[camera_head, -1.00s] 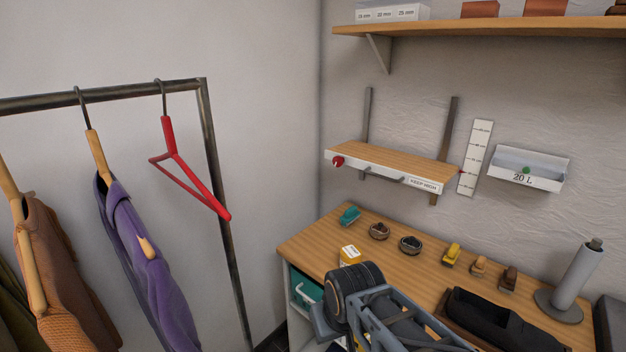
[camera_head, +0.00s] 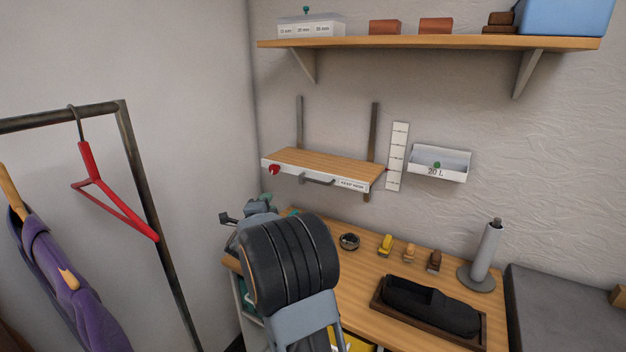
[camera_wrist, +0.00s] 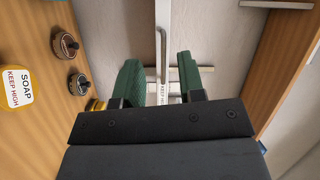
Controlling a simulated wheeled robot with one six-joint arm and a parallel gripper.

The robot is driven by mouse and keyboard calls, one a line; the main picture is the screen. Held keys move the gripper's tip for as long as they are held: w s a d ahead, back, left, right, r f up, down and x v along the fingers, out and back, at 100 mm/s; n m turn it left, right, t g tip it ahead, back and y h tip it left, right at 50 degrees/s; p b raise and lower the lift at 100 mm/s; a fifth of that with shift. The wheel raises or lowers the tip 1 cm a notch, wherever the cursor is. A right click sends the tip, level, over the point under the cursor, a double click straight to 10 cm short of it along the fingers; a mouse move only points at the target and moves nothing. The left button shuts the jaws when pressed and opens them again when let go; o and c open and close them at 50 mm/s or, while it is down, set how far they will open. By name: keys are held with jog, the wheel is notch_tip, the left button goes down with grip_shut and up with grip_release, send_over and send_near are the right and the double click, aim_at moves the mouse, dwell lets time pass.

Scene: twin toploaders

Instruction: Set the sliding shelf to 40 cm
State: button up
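The sliding shelf (camera_head: 325,162) is a wooden board with a white front, mounted on two dark wall rails. Its front carries a red knob (camera_head: 274,169) at left, a grey bar handle (camera_head: 318,181) and a KEEP HIGH label (camera_head: 352,185). A white scale strip (camera_head: 397,157) hangs right of it; a small red pointer at the shelf's right end meets the strip around mid-height. The scale's numbers are too small to read. My gripper (camera_wrist: 158,75) is open, its green fingers apart with the handle (camera_wrist: 162,45) seen beyond and between them, apparently not touching.
A workbench (camera_head: 370,292) below holds a dark tray (camera_head: 375,305), a grey roll stand (camera_head: 486,258), brushes and tins. A fixed shelf (camera_head: 430,43) is above. A white 20 L bin (camera_head: 440,163) is right of the scale. A clothes rack (camera_head: 140,170) stands left.

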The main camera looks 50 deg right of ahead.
aim_at(313, 181)
jog(key=d+m+g+h+p, duration=0.1)
jog(key=d+m+g, duration=0.1)
jog(key=d, duration=0.4)
jog(key=d+r+m+g+h+p, duration=0.1)
jog(key=d+m+g+h+p, duration=0.1)
jog(key=d, duration=0.4)
jog(key=d+m+g+h+p, duration=0.1)
jog(key=d+m+p, duration=0.1)
jog(key=d, duration=0.5)
jog(key=shift+s+r+g+h, duration=0.2)
jog(key=shift+s+g+h, duration=0.1)
jog(key=shift+g, duration=0.1)
jog(key=shift+c, duration=0.2)
grip_shut()
jog(key=shift+r, duration=0.1)
